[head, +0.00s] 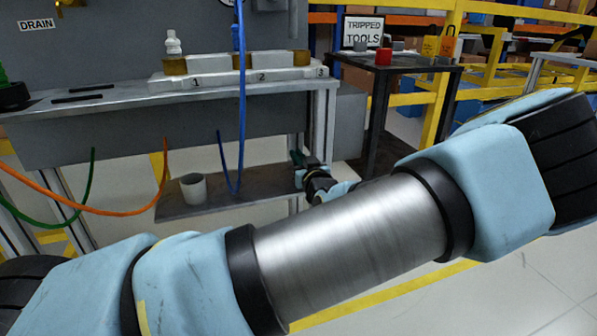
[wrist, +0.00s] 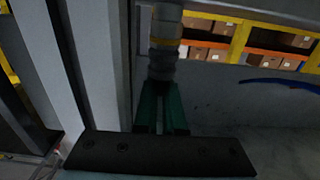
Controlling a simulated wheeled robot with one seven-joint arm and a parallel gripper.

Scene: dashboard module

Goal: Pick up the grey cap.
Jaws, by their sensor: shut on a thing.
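My gripper (head: 298,158) is near the right end of the low shelf under the bench, small and partly dark in the head view. In the wrist view its green fingers (wrist: 163,100) are closed on a grey, ribbed, round thing (wrist: 163,62) with a yellow band, standing out past the fingertips. I cannot tell for sure that this is the grey cap. Small grey pieces (head: 398,46) also sit on the dark tool table at the back, near a red piece (head: 383,56).
A light grey cup (head: 193,188) stands on the low shelf (head: 240,196). Blue (head: 242,90), orange and green hoses hang at the bench. A pale upright post (wrist: 95,65) is close left of my fingers. Numbered sockets line the bench top (head: 200,84).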

